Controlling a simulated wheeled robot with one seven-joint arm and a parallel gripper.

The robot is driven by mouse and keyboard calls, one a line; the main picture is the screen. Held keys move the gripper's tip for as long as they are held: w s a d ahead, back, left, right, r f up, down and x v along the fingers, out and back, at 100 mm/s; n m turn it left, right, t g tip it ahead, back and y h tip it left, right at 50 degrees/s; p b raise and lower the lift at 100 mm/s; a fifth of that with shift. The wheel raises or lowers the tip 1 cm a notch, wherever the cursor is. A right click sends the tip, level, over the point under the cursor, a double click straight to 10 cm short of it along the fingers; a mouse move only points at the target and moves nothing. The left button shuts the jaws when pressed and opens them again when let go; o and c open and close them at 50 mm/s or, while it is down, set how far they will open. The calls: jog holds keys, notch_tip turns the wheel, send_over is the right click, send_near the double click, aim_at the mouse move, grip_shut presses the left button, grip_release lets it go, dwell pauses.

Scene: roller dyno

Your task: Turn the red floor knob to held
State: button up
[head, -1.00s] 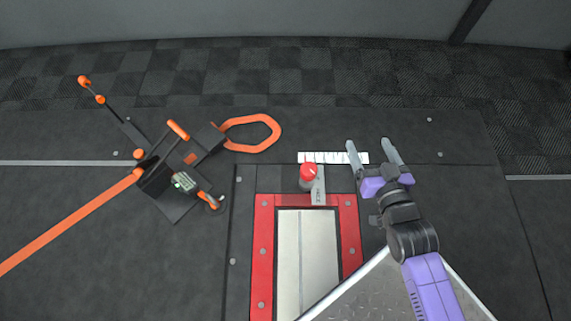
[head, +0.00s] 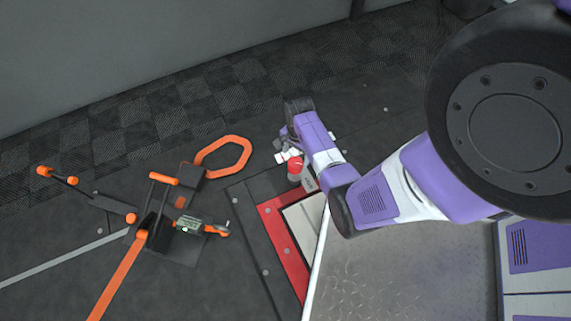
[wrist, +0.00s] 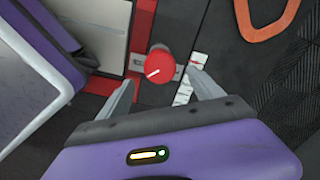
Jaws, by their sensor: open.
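The red floor knob (wrist: 160,64) is a round red cap with a white pointer line, just beyond my fingertips in the wrist view. Its pointer aims to the lower left there. In the head view the knob (head: 294,166) stands on a grey base at the corner of the red-framed plate, just below my gripper (head: 284,146). In the wrist view my gripper (wrist: 160,75) is open, with one finger on each side of the knob; I cannot tell whether either touches it. My arm hides part of the white marked strip (head: 281,157). Its lettering is too small to read.
The red frame (head: 283,248) and pale plate (head: 303,227) lie beside the knob. An orange loop handle (head: 240,170) lies on the floor to the left, attached to a black device with orange grips (head: 164,179) and a small display. An orange strap (head: 120,275) runs off it.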

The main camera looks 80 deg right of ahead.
aim_at(296, 163)
notch_tip(296, 163, down, 8)
jog(key=b, duration=0.4)
jog(key=shift+r+b, duration=0.1)
jog(key=shift+b, duration=0.2)
